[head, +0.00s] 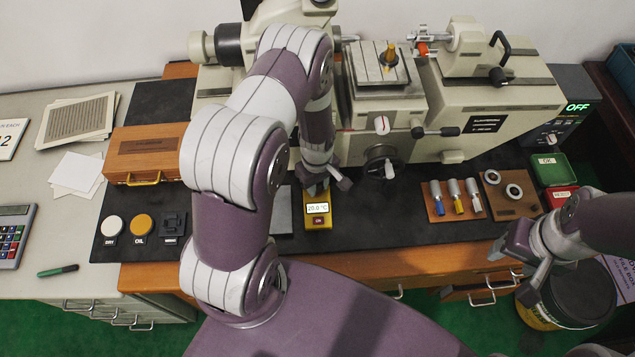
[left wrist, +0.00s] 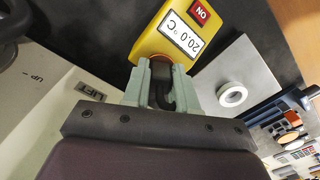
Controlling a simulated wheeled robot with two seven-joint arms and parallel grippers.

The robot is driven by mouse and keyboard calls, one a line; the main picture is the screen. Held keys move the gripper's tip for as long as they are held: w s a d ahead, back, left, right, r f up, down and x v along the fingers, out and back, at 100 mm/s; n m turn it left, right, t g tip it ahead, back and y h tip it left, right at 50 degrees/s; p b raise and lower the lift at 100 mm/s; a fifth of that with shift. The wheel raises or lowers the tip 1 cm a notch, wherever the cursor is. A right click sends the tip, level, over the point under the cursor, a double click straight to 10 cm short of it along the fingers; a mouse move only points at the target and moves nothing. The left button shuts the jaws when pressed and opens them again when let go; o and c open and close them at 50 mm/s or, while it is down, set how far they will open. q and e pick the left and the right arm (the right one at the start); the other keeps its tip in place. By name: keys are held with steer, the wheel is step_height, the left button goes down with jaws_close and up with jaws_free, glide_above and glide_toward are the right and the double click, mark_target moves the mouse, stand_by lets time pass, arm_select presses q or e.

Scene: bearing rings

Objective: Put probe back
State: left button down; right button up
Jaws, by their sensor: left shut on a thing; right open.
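The yellow thermometer (head: 318,222) lies on the dark mat, reads 20.0 °C and has a red ON button. It also shows in the left wrist view (left wrist: 158,32). My left gripper (head: 325,187) is at its far end. In the left wrist view the pale fingers (left wrist: 163,75) are shut on a dark piece, which I take to be the probe (left wrist: 162,78), right against the meter's end. I cannot tell whether the probe is seated in the meter. My right gripper (head: 514,268) is open and empty in front of the bench at the right.
A grey plate (head: 281,212) lies left of the meter; a white ring (left wrist: 232,95) shows on it in the left wrist view. The large machine (head: 500,105) stands behind. A wooden rack of plug gauges (head: 455,200) and a ring board (head: 510,193) are to the right.

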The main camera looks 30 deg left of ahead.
arm_select(q)
steer(key=shift+f, duration=0.35)
stand_by(0.4)
steer(key=c, duration=0.8)
jaws_free()
step_height(320, 180, up, 9)
steer(key=p, duration=0.6)
steer(key=shift+f+p, duration=0.1)
steer(key=shift+p, duration=0.3)
steer(key=shift+f, duration=0.1)
